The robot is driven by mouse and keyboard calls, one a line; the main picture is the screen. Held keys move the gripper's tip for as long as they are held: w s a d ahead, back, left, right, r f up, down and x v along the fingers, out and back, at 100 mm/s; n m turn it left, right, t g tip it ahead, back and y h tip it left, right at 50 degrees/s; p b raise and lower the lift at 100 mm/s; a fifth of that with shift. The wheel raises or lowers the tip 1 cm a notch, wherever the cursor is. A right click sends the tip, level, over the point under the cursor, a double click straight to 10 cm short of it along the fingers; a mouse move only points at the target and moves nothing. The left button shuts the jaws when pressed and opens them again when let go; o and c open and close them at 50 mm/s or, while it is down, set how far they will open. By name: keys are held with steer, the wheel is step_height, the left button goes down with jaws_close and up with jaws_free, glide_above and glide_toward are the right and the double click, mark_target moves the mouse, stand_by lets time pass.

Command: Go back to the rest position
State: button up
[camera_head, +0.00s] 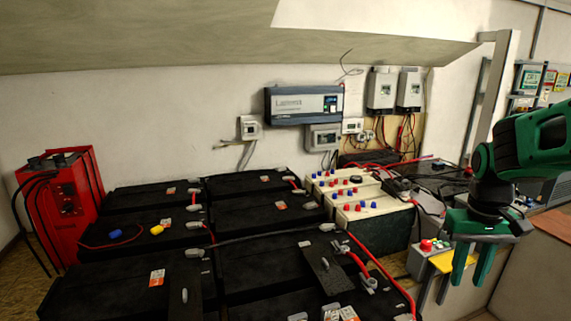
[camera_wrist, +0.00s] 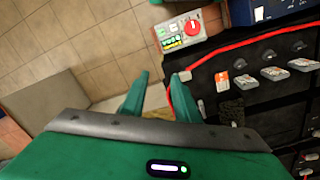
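My gripper (camera_head: 472,262) is green and hangs at the right in the head view, with its fingers pointing down. The fingers stand apart with nothing between them. In the wrist view my gripper (camera_wrist: 158,98) also shows two separated green fingertips and no held object. The gripper is in the air in front of a control box with a red knob (camera_head: 428,246). That box also shows near the top of the wrist view (camera_wrist: 180,33).
Several black batteries (camera_head: 265,213) fill the left and middle, with a red cable (camera_head: 385,272) along their edge. A red charger (camera_head: 62,205) stands far left. White-topped batteries (camera_head: 350,192) stand behind. Tiled floor (camera_wrist: 70,45) is clear at left in the wrist view.

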steer(key=s+d+m, duration=0.1)
steer(key=s+m, duration=0.3)
steer(key=s, duration=1.4)
steer(key=shift+d+f+y, duration=0.4)
steer(key=shift+w+f, duration=0.25)
steer(key=shift+w, duration=0.3)
